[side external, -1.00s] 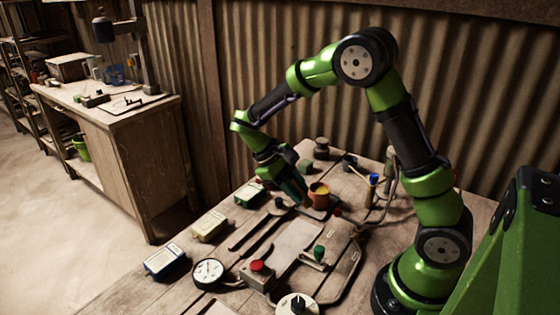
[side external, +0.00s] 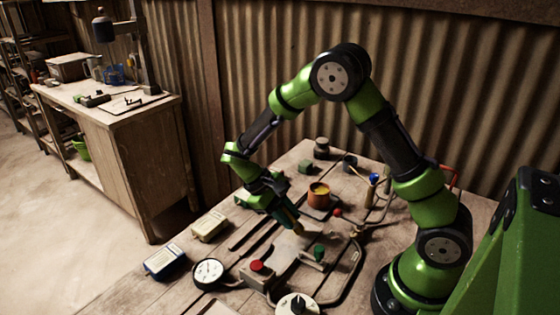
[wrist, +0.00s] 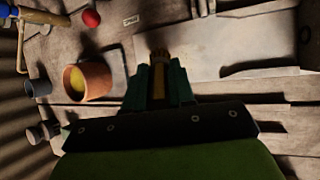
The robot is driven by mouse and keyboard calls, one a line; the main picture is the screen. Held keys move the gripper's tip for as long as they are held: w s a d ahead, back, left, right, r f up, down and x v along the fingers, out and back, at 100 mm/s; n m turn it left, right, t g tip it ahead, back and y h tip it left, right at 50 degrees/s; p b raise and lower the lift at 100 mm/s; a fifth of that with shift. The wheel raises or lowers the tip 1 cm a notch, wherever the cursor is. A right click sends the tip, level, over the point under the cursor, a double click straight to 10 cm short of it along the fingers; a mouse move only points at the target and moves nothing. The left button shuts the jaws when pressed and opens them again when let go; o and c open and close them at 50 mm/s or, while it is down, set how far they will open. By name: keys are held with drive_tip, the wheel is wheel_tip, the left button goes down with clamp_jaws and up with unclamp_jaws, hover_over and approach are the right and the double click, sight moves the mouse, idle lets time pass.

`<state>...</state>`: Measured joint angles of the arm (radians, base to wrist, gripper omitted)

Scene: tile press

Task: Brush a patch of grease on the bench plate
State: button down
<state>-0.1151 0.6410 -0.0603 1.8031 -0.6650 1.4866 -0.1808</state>
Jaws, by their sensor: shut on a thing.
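My gripper (side external: 284,211) is shut on a brush (side external: 298,229) and points down over the far part of the pale bench plate (side external: 281,250). In the wrist view the brush (wrist: 159,58) shows between the dark green fingers (wrist: 160,88), its tip dark and its body tan. The plate (wrist: 215,45) lies beyond it. I cannot tell whether the tip touches the plate, and I make out no clear grease patch. An orange pot (side external: 318,196) with yellowish content stands beyond the gripper; it also shows in the wrist view (wrist: 92,80).
A red button box (side external: 258,270), a round gauge (side external: 208,272) and a white dial (side external: 297,304) stand at the near side. A green knob (side external: 319,250) is right of the plate. Small boxes (side external: 209,226) line the left edge. Blue-topped tools (side external: 372,183) stand right of the pot.

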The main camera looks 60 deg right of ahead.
drive_tip(key=shift+a, duration=2)
drive_tip(key=shift+d, duration=3.75)
drive_tip(key=shift+s, duration=0.65)
drive_tip(key=shift+w+a, duration=0.1)
drive_tip(key=shift+a, duration=3.7)
drive_tip(key=shift+d, duration=3.9)
wheel_tip(320, 180, up, 8)
drive_tip(key=shift+a, duration=0.1)
